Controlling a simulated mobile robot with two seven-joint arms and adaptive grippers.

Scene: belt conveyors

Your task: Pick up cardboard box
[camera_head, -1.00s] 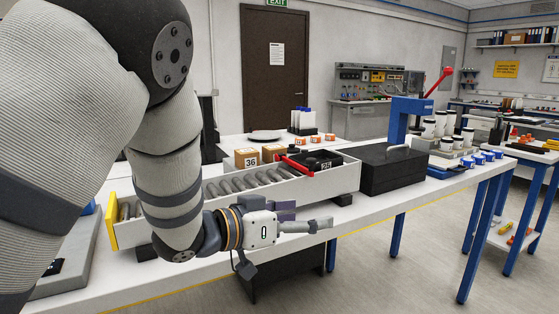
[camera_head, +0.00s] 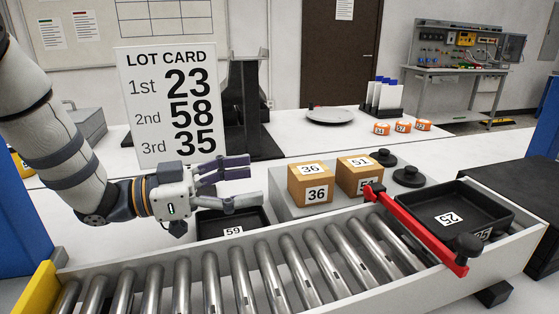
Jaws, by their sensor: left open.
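Two small brown cardboard boxes stand side by side on a grey block behind the roller conveyor. The left cardboard box (camera_head: 311,186) is marked 36. The right cardboard box (camera_head: 359,175) is marked 51, and the red bar partly covers its front. My left gripper (camera_head: 246,182) is open and empty. In the picture it lies left of the box marked 36, with its fingers pointing right towards it and a gap between. It hangs above a black tray marked 59 (camera_head: 233,231). My right gripper does not show.
The roller conveyor (camera_head: 408,290) crosses the front, with a red bar (camera_head: 420,231) over it and a black tray marked 25 (camera_head: 481,226) at its right. A lot card (camera_head: 170,105) reading 23, 58, 35 stands behind my arm. Small orange boxes (camera_head: 402,127) sit farther back.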

